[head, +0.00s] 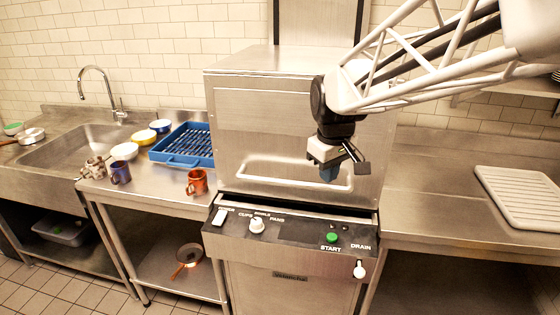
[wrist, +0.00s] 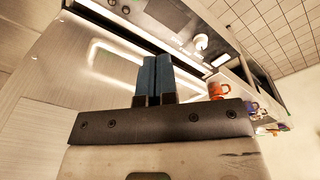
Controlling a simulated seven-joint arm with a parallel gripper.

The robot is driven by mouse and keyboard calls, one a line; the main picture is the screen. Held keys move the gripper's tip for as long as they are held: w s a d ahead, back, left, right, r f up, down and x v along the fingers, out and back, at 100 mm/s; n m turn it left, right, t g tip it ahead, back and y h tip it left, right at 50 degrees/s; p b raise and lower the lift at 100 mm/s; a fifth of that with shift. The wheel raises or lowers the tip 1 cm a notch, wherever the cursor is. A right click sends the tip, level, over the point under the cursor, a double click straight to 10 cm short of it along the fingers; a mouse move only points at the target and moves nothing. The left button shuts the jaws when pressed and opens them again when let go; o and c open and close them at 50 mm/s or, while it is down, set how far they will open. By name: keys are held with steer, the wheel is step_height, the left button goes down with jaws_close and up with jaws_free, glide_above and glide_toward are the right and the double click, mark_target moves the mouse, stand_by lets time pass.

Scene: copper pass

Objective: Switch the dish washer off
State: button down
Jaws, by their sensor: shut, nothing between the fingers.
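The dish washer (head: 255,120) is a steel hood machine in the middle of the head view, with its hood down. Its dark front panel (head: 290,232) carries a white rocker switch (head: 220,216) at the left end, under a small label that is hard to read. Which way the rocker is tipped I cannot tell. The panel also has a white dial (head: 257,225), a green START button (head: 332,237) and a white DRAIN knob (head: 360,269). My gripper (head: 329,174) is shut and empty before the hood, above the panel's right half. Its blue fingers (wrist: 155,78) show in the wrist view.
An orange mug (head: 197,182), a blue mug (head: 120,173) and a blue rack (head: 184,146) stand on the left counter. A sink (head: 75,145) lies farther left. A white ribbed board (head: 520,195) lies on the right counter. The space before the panel looks clear.

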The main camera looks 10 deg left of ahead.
steer(key=w+a+f+n, duration=0.3)
steer(key=a, duration=0.8)
steer(key=w+a+f+n, duration=0.3)
steer(key=w+a+f, duration=0.1)
steer(key=a, duration=0.7)
steer(key=w+a+f+n+g, duration=0.1)
steer(key=w+a+f+n, duration=0.1)
steer(key=a, duration=0.9)
steer(key=shift+w+f+n, duration=0.4)
steer(key=shift+w+f, duration=0.3)
steer(key=shift+f, duration=0.2)
steer(key=shift+r, duration=0.15)
steer(key=shift+r, duration=0.65)
step_height(320, 180, up, 14)
steer(key=s, duration=0.2)
steer(key=shift+s, duration=0.35)
steer(key=shift+f, duration=0.1)
